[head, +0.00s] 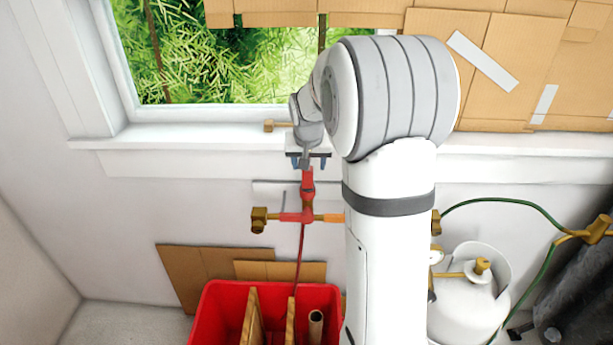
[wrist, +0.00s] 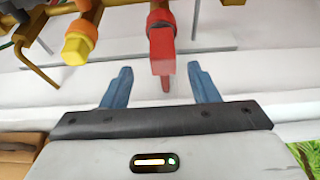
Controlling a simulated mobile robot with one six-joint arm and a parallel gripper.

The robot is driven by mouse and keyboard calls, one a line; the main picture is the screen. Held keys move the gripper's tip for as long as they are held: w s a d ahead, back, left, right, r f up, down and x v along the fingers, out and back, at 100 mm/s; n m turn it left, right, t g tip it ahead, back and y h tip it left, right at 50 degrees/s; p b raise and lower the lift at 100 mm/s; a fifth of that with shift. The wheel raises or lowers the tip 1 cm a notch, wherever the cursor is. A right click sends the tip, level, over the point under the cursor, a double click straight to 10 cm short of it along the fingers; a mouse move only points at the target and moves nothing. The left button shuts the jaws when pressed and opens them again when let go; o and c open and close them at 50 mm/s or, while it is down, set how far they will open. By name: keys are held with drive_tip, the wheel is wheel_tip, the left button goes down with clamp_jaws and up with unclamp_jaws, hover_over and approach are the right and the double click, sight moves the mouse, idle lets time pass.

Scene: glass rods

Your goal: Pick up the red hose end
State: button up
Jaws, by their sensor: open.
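The red hose end (head: 307,188) is an upright red piece on a brass-and-red fitting against the wall below the window sill. In the wrist view the red hose end (wrist: 162,48) points towards my gripper, and its narrow tip shows between the two blue fingers. My gripper (head: 308,163) is open, just above the hose end in the head view. In the wrist view my gripper (wrist: 159,70) has a finger on each side, with a visible gap to the red piece. I cannot tell how deep the tip sits between them.
A brass fitting (head: 259,220) sticks out at the left, and an orange one (wrist: 78,42) shows in the wrist view. A red bin (head: 215,318) with boards stands below. A white gas tank (head: 462,300) and green hose (head: 505,203) are at the right. The sill (head: 200,143) runs behind.

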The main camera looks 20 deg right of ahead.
sight(308, 173)
drive_tip(key=x, duration=0.2)
drive_tip(key=p+x, duration=0.1)
drive_tip(key=x, duration=0.1)
drive_tip(key=p+x, duration=0.1)
drive_tip(key=x, duration=0.1)
drive_tip(key=shift+w+f, duration=0.25)
drive_tip(key=shift+w, duration=0.2)
drive_tip(key=shift+c, duration=0.2)
drive_tip(key=c, duration=1.1)
drive_tip(key=shift+c, duration=0.2)
